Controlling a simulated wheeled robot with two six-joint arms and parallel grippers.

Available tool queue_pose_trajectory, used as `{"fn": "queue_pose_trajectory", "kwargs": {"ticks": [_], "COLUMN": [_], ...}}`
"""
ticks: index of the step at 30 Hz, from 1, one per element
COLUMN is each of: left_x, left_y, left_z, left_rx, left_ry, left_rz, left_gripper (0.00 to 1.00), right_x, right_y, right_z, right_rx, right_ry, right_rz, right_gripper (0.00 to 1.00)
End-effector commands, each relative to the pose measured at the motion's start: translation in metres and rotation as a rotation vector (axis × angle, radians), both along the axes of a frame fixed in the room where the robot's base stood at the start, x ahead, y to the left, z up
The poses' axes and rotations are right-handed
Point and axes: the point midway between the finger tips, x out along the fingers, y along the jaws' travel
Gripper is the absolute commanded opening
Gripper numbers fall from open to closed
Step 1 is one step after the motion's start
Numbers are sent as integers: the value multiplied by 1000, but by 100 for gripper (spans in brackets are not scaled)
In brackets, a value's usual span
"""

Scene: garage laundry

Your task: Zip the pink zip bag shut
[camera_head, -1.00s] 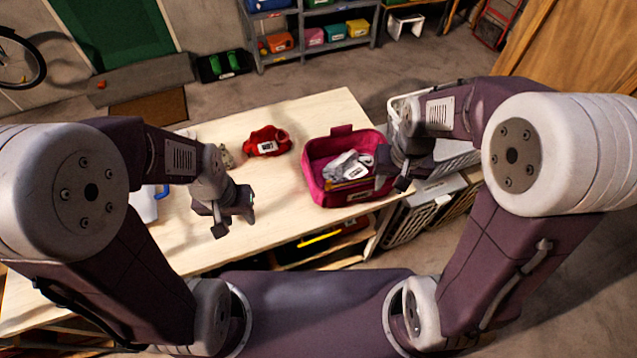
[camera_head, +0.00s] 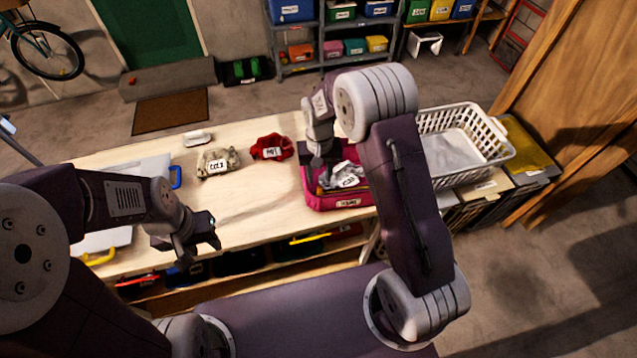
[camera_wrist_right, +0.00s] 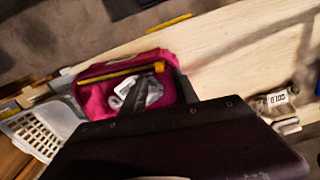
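The pink zip bag (camera_head: 357,201) stands on the wooden table, its top open, with white labelled cloth (camera_head: 347,178) inside. My right gripper (camera_head: 322,173) is over the bag's left part, pointing down. Its dark fingers look apart, with the white cloth seen behind them; nothing is clearly held. My left gripper (camera_head: 203,248) is open and empty above the table's front edge, left of the bag.
A red cloth bundle (camera_head: 270,148) and a beige one (camera_head: 217,162) lie left of the bag. A white basket (camera_head: 497,150) stands at right. A small white object (camera_head: 197,137) lies at the table's back. The tabletop (camera_head: 260,200) between left gripper and bag is clear.

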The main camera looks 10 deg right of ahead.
Motion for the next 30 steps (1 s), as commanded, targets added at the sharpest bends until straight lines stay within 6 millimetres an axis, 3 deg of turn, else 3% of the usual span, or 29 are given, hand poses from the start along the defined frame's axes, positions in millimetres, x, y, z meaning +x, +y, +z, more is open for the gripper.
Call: {"fn": "queue_pose_trajectory", "kwargs": {"ticks": [9,18,22,30], "left_x": [0,0,0,0], "left_y": [0,0,0,0], "left_z": [17,17,17,17], "left_rx": [0,0,0,0], "left_ry": [0,0,0,0], "left_rz": [0,0,0,0], "left_gripper": [39,39,39,39], "right_x": [0,0,0,0], "right_y": [0,0,0,0], "right_z": [-51,-57,-57,-57], "right_rx": [0,0,0,0], "right_ry": [1,-2,-2,-2], "right_rz": [0,0,0,0], "right_gripper": [36,36,3,0]}}
